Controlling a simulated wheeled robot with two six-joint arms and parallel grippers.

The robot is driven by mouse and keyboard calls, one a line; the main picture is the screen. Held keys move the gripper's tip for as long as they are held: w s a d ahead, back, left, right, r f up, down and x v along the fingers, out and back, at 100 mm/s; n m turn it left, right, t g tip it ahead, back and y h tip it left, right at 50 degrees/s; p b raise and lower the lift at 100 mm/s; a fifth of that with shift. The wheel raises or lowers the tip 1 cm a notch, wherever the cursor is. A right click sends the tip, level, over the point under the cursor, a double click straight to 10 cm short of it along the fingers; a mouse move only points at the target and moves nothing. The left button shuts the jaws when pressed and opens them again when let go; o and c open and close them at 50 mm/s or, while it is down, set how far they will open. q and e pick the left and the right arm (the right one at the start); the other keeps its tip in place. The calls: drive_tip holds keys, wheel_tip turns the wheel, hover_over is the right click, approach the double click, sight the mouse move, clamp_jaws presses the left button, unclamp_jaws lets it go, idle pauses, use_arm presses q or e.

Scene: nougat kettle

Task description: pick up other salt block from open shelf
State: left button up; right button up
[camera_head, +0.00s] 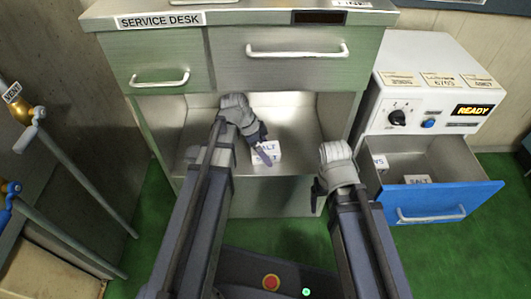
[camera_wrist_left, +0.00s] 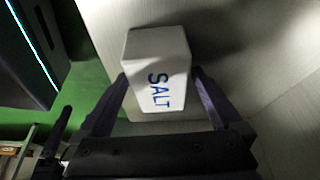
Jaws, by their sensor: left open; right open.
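A white salt block (camera_head: 268,153) with blue SALT lettering stands on the open shelf (camera_head: 205,150) of the service desk. In the left wrist view the salt block (camera_wrist_left: 155,62) sits between the two spread fingers of my left gripper (camera_wrist_left: 165,95). That gripper (camera_head: 262,150) reaches into the shelf in the head view and covers part of the block. Whether the fingers touch the block cannot be told. Another salt block (camera_head: 416,179) lies in the open blue drawer (camera_head: 445,197) at the right. My right gripper (camera_head: 318,190) is open and empty in front of the desk's right side.
The desk's two upper drawers (camera_head: 295,65) are closed above the shelf. Another white block (camera_head: 380,162) is partly hidden at the drawer's left. The white machine (camera_head: 440,85) with a READY display stands over the drawer. Pipes with a VENT tag (camera_head: 12,92) stand at the far left.

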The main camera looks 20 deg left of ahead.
use_arm(q)
clamp_jaws()
idle(0.8)
